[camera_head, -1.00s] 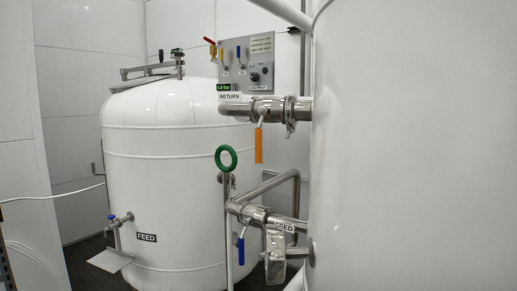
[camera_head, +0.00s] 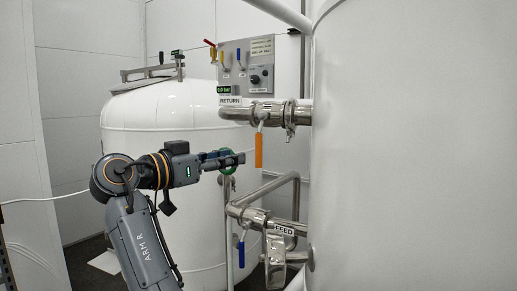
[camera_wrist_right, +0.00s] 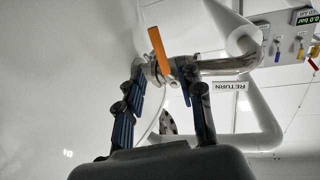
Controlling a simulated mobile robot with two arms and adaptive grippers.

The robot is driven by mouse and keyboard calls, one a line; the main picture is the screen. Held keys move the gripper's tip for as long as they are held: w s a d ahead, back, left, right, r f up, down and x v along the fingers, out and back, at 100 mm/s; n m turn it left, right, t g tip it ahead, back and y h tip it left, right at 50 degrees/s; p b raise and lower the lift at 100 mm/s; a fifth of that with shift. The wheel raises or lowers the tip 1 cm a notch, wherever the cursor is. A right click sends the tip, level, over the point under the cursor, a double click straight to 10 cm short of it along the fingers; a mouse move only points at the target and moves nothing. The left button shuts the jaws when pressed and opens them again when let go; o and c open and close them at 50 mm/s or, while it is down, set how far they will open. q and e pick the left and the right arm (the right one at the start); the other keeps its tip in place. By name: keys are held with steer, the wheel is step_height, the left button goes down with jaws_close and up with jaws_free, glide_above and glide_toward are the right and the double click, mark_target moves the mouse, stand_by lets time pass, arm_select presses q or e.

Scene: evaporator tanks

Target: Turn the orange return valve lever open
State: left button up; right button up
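The orange return valve lever (camera_head: 259,150) hangs straight down from the steel RETURN pipe (camera_head: 262,110) in the head view. My right gripper (camera_head: 240,157) points right, just left of the lever's lower half, with a small gap showing. In the right wrist view the orange lever (camera_wrist_right: 158,50) shows ahead, beyond and between the fingertips of my right gripper (camera_wrist_right: 164,72). Its two fingers are spread apart and nothing is between them. My left gripper is not in view.
A large white tank (camera_head: 415,150) fills the right side. A blue FEED lever (camera_head: 241,253) hangs on the lower pipe. A grey control panel (camera_head: 247,66) is above the RETURN pipe.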

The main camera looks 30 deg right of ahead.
mark_target(259, 152)
steer(key=d+p, duration=0.1)
steer(key=d, duration=0.2)
steer(key=w+d, duration=0.1)
steer(key=d, duration=0.2)
steer(key=d+p, duration=0.1)
steer(key=d, duration=0.2)
steer(key=shift+w+d+p, duration=0.3)
steer(key=shift+w, duration=0.1)
steer(key=shift+c, duration=0.4)
jaws_close()
